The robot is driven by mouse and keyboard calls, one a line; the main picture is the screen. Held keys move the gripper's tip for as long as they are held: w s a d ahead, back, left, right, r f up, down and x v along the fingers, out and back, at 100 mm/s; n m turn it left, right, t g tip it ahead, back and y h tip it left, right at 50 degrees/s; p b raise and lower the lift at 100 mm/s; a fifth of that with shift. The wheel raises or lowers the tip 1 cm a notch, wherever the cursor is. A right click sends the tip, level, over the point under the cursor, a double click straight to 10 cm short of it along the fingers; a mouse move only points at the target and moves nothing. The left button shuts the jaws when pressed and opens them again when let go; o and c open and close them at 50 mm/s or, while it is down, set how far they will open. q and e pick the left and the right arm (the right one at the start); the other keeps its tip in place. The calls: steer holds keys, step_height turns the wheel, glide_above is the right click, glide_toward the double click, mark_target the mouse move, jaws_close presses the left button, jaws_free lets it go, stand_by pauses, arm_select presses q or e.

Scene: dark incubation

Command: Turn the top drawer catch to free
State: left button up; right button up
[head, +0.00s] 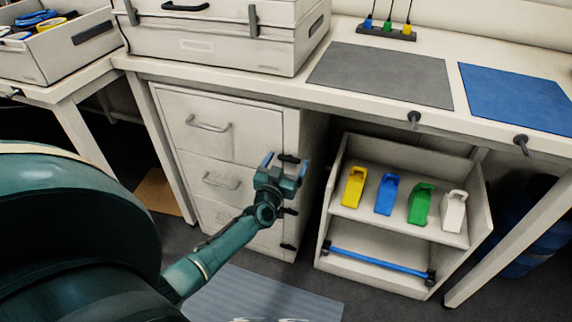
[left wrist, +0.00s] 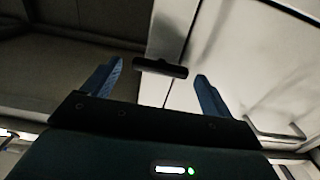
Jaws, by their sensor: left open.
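The cabinet (head: 304,135) under the bench has three stacked drawers with black catches along the right edge of its front. The top drawer (head: 210,122) looks closed. Its catch (head: 288,158) is a short black bar, lying roughly level in the head view. My left gripper (head: 284,166) is at this catch, open, partly covering it in the head view. In the left wrist view the catch (left wrist: 161,67) lies between the two blue fingertips, a little beyond them, with gaps at both ends. I cannot see any contact. My right gripper is not in view.
Lower catches (head: 289,211) sit just below my gripper. A shelf unit (head: 398,220) with coloured holders stands to the right, beyond a dark gap. The bench top (head: 290,89) overhangs the cabinet, with a large case (head: 210,50) on it. Drawer handles (head: 208,125) stick out at left.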

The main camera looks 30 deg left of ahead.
arm_select(q)
steer(key=c, duration=1)
